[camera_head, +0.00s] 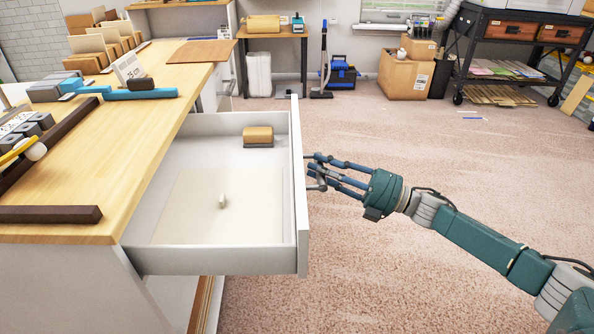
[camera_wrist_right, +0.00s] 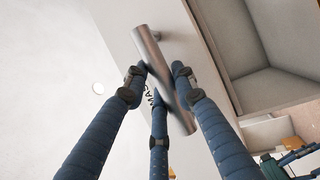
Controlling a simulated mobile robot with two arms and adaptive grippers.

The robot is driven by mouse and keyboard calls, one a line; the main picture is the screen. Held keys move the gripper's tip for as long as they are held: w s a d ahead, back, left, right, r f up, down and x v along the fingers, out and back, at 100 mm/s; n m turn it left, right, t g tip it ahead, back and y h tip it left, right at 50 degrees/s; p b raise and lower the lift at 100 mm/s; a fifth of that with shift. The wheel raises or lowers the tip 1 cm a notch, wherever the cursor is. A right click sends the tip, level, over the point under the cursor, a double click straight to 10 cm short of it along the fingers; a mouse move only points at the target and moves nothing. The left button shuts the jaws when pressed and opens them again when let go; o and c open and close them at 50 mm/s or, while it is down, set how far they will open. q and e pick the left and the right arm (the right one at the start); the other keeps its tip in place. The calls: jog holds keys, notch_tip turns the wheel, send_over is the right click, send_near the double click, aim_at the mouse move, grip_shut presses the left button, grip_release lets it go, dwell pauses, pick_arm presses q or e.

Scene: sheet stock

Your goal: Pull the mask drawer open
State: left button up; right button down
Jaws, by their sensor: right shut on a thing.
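The white mask drawer (camera_head: 299,205) stands pulled well out of the wooden-topped counter in the head view. In the right wrist view, the fingers (camera_wrist_right: 160,82) are closed about the metal bar handle (camera_wrist_right: 152,50). Dark lettering on the drawer front shows partly behind them. My left gripper is not in view.
The counter (camera_head: 130,140) on the left holds a blue tool, dark bars and box files. Carpet (camera_head: 430,140) is clear right of the drawer. A cardboard box (camera_head: 405,75), a blue toolbox (camera_head: 341,73) and a black cart (camera_head: 505,50) stand at the back.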

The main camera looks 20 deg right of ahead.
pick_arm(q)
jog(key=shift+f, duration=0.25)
pick_arm(e)
jog(key=shift+s+d+f, duration=0.1)
jog(key=shift+s+d, duration=0.15)
jog(key=shift+d, duration=0.25)
jog(key=shift+s+d+f, duration=0.1)
jog(key=shift+s+d, duration=0.1)
jog(key=shift+d, duration=0.3)
jog(key=c, duration=1.5)
grip_release()
jog(key=shift+o, duration=0.5)
jog(key=shift+d+r, duration=0.1)
jog(key=v, duration=1.2)
jog(key=shift+w, duration=0.1)
